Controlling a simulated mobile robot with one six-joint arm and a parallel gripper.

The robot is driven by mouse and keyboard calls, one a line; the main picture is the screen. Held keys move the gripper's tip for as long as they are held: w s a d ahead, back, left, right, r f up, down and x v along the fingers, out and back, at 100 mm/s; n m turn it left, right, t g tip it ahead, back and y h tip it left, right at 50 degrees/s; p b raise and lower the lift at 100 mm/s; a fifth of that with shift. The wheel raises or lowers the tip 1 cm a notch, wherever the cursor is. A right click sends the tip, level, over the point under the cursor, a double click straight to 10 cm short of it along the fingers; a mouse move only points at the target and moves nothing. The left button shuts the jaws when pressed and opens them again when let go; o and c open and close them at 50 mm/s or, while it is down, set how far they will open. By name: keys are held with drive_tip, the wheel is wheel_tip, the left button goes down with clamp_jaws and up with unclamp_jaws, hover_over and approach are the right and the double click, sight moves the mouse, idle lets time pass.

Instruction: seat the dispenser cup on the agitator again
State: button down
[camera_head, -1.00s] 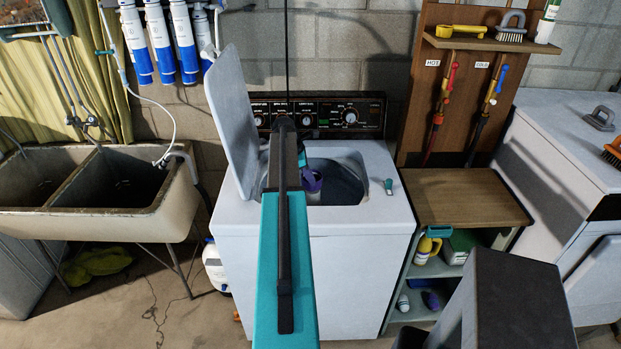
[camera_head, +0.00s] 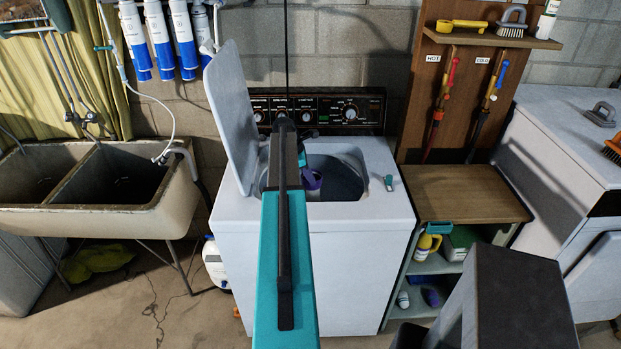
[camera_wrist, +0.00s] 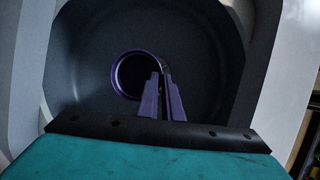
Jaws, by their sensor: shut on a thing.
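The purple dispenser cup (camera_head: 312,179) is inside the open tub of the white washer (camera_head: 350,260), left of the tub's middle. In the wrist view its round purple rim (camera_wrist: 117,76) faces me around a dark inside. My gripper (camera_wrist: 161,72) is shut on the right side of the cup's rim. My arm hides part of the tub and cup in the head view. The agitator cannot be made out, so I cannot tell whether the cup touches it.
The raised lid (camera_head: 231,115) stands close left of my arm. The control panel (camera_head: 350,112) is behind the tub. A small teal-and-white item (camera_head: 389,183) lies on the washer's right top edge. A wooden-topped shelf (camera_head: 465,195) stands to the right, a double sink (camera_head: 110,190) to the left.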

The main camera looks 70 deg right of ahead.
drive_tip(key=c, duration=1.9)
unclamp_jaws()
drive_tip(key=shift+o, duration=0.2)
drive_tip(key=b+v, duration=0.4)
drive_tip(key=v, duration=0.9)
drive_tip(key=shift+a+r, duration=0.15)
drive_tip(key=shift+r, duration=0.15)
drive_tip(key=shift+w, duration=0.1)
